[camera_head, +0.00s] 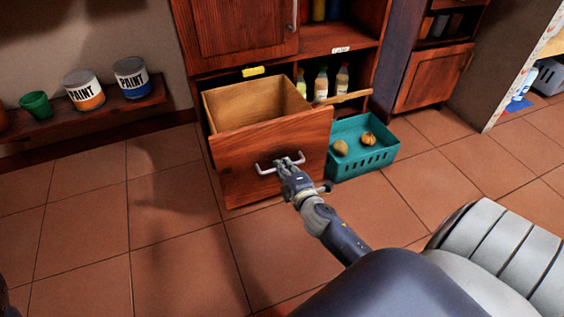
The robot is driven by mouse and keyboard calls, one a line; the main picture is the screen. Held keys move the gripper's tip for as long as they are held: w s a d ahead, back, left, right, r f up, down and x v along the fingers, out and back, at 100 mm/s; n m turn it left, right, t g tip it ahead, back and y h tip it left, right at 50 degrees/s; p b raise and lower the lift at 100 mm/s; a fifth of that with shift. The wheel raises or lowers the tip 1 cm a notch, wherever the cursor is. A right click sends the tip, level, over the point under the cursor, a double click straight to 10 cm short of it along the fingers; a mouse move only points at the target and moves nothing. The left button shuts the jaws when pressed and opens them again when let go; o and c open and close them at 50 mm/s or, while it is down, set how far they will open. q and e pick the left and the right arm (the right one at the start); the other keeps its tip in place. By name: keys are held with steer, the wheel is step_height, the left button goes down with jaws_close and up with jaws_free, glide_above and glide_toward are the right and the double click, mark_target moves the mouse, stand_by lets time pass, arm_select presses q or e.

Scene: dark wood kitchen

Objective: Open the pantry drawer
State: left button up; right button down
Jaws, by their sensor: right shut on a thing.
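The pantry drawer (262,143) is a reddish wooden drawer low in the dark wood cabinet (245,28). It is pulled out, and its empty, lighter wood inside shows from above. A metal bar handle (299,157) sits on its front. My right gripper (281,166) is at the handle and shut on it; the fingertips are small in the picture. My right arm comes in from the lower right. My left gripper is not in view.
A teal basket (372,166) with round brownish items stands on the floor right of the drawer. Several bottles (321,83) stand on a low shelf behind it. Paint cans (84,90) sit on a shelf at left. Tiled floor in front is clear.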

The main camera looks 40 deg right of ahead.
steer(key=c, duration=1.7)
jaws_free()
steer(key=v, duration=1.2)
